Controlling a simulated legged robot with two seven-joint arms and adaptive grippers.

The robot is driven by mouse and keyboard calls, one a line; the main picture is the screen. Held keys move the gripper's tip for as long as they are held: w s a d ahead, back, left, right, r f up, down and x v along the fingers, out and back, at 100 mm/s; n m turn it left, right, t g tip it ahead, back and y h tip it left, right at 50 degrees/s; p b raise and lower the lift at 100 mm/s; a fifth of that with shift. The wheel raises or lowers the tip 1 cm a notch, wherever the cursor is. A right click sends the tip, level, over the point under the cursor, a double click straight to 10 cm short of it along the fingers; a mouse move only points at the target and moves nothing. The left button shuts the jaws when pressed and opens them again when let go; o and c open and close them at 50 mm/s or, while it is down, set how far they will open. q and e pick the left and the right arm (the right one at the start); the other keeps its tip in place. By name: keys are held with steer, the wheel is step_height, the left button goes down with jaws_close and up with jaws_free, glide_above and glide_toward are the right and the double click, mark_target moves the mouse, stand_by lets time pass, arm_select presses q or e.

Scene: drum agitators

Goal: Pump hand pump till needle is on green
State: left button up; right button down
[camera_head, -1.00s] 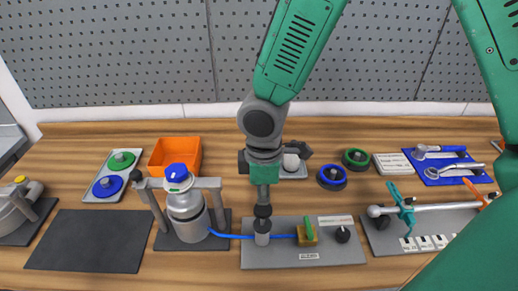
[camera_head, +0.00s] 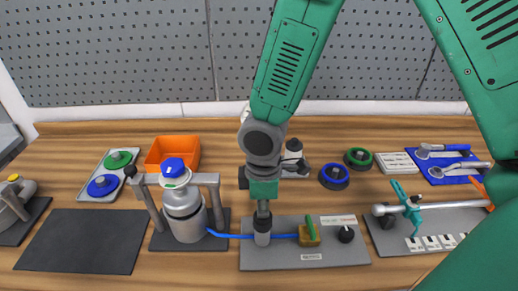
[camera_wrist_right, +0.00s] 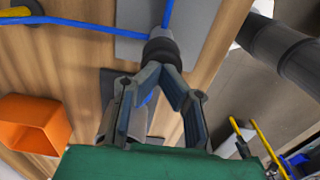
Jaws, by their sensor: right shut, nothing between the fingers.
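The hand pump (camera_head: 262,238) is a grey upright cylinder with a dark top on a grey plate (camera_head: 285,258). My right gripper (camera_head: 262,212) points straight down at the pump top and is shut with nothing between its fingers. In the right wrist view its fingertips (camera_wrist_right: 162,62) meet at the dark pump top (camera_wrist_right: 161,44). A blue hose (camera_head: 232,236) runs from the pump to a grey canister (camera_head: 187,216) with a blue cap. A small black round part (camera_head: 346,234) stands on the plate; no needle or green zone is readable. My left gripper is not seen.
A brass block with a green lever (camera_head: 309,234) stands right of the pump. An orange bin (camera_head: 172,153) and a dark mat (camera_head: 80,240) lie to the left. Blue and green black-based discs (camera_head: 334,177) lie behind. A pipe fixture (camera_head: 435,208) is at right.

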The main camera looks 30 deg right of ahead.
steer(key=shift+s+f, duration=0.1)
steer(key=shift+f, duration=0.3)
step_height(320, 180, up, 3)
steer(key=p, duration=0.2)
steer(key=shift+f+p, duration=0.1)
steer(key=shift+p, duration=0.3)
step_height(320, 180, up, 2)
steer(key=shift+r+p, duration=0.1)
steer(key=shift+p, duration=0.65)
steer(key=shift+r, duration=0.85)
steer(key=shift+f, duration=0.1)
